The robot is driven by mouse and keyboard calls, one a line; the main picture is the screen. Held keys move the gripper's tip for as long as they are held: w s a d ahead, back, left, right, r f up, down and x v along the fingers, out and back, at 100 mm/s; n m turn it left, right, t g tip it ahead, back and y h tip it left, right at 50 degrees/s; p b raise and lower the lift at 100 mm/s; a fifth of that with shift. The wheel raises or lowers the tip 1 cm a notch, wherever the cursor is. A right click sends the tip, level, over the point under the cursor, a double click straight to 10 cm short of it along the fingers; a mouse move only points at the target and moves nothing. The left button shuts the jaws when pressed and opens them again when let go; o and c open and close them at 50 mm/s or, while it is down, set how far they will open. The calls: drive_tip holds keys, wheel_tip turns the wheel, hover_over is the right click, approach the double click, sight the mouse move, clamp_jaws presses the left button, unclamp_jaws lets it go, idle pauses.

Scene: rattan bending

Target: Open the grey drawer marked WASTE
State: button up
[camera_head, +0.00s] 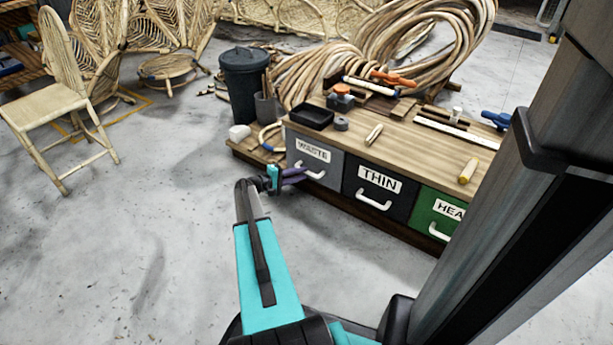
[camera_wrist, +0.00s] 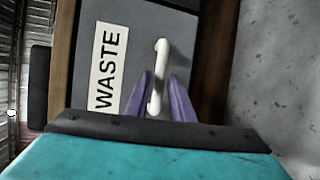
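The grey drawer (camera_head: 328,160) marked WASTE is at the left end of the wooden bench, and its front looks flush with the cabinet. Its white bar handle (camera_head: 310,171) sits below the label. In the wrist view the drawer front (camera_wrist: 138,25) fills the middle, with the label (camera_wrist: 107,68) turned sideways. My gripper (camera_head: 302,174) is at the handle. In the wrist view its two purple fingers (camera_wrist: 160,76) stand open, one on each side of the white handle (camera_wrist: 161,52). A small gap shows beside the handle; contact is hard to tell.
A black drawer marked THIN (camera_head: 376,205) and a green drawer (camera_head: 438,222) are to the right. A black tray (camera_head: 311,117) and tools lie on the bench top (camera_head: 400,140). A dark bin (camera_head: 243,90) stands behind. The floor in front is clear.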

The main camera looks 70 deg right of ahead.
drive_tip(key=shift+b+x, duration=0.45)
drive_tip(key=shift+x, duration=1.45)
